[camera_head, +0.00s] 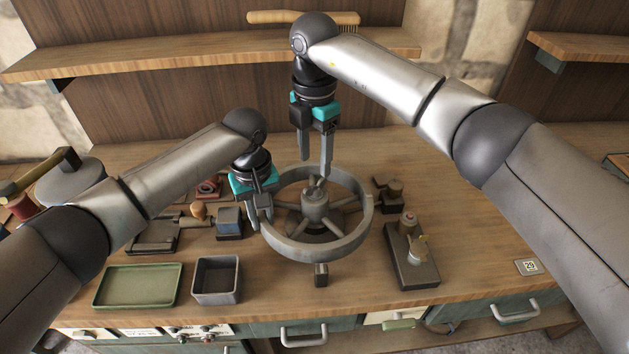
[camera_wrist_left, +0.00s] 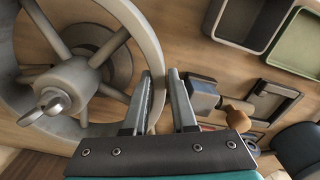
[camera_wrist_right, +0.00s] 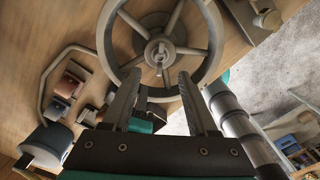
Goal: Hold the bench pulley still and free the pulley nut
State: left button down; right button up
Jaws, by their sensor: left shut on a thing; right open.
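The bench pulley (camera_head: 357,232) is a grey spoked wheel lying flat above the bench, with a raised hub. The pulley nut (camera_head: 316,186), a winged piece, sits on top of the hub; it also shows in the left wrist view (camera_wrist_left: 52,105) and the right wrist view (camera_wrist_right: 160,56). My left gripper (camera_head: 262,220) is shut on the pulley's rim at its left side, one finger on each side of the rim (camera_wrist_left: 150,40). My right gripper (camera_head: 316,165) is open and empty, above and behind the hub, pointing down, apart from the nut.
A green tray (camera_head: 138,304) and a grey bin (camera_head: 216,299) stand at front left. A dark block with small parts (camera_head: 411,270) stands to the right of the pulley. Several small parts lie left of it. A shelf (camera_head: 200,55) with a brush (camera_head: 300,17) runs behind.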

aim_at(315, 188)
notch_tip(315, 188, down, 7)
jog(key=shift+f, duration=0.1)
dwell(0.3)
grip_shut()
dwell(0.4)
